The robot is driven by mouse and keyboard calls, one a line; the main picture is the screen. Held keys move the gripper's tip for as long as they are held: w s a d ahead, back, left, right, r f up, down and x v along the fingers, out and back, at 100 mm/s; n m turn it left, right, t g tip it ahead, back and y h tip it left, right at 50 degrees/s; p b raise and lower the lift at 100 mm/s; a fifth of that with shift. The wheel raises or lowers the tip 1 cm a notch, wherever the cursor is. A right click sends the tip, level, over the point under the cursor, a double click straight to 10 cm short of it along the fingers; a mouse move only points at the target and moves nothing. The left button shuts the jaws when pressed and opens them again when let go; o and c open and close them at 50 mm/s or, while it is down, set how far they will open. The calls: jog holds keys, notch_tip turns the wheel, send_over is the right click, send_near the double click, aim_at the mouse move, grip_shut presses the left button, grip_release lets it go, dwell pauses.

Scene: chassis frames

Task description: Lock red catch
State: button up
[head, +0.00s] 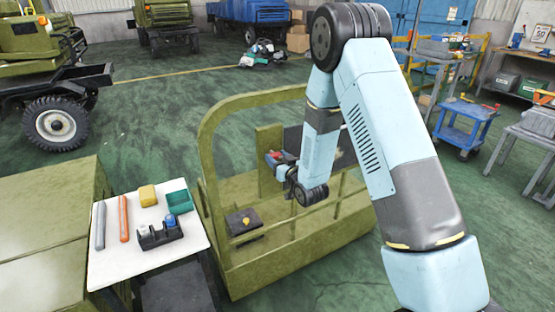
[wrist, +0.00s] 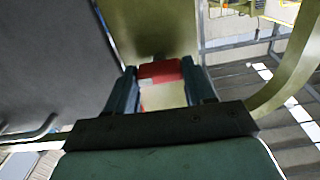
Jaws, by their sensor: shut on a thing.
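The red catch (wrist: 160,70) is a short red bar between my fingertips in the wrist view, in front of an olive panel. My gripper (wrist: 161,78) is shut on it, one finger on each side. In the head view a small red spot (head: 273,155) shows beside the dark panel, by the end of my arm; I cannot tell for sure that it is the catch. There my wrist hides much of the gripper. Whether the catch is locked cannot be told.
An olive cab frame (head: 222,105) with a curved tube and rails surrounds my gripper. A dark panel fills the left of the wrist view (wrist: 50,60). A white-topped table (head: 108,262) holds tubes, a yellow block and a green tray. A black box (head: 240,224) sits inside the frame.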

jog(key=m, duration=0.4)
jog(key=shift+w+d+r+m, duration=0.2)
jog(key=shift+m, duration=0.1)
jog(key=m, duration=0.4)
jog(key=shift+w+d+m, duration=0.1)
jog(key=shift+m, duration=0.2)
jog(key=m, duration=0.4)
jog(key=shift+d+f, duration=0.1)
jog(key=shift+f+m, duration=0.1)
jog(key=shift+m, duration=2)
jog(key=shift+d, duration=0.1)
jog(key=o, duration=0.9)
jog(key=shift+w+f, duration=0.1)
jog(key=shift+f, duration=0.05)
jog(key=shift+o, duration=0.7)
jog(key=shift+a, duration=0.25)
jog(key=shift+s, duration=0.2)
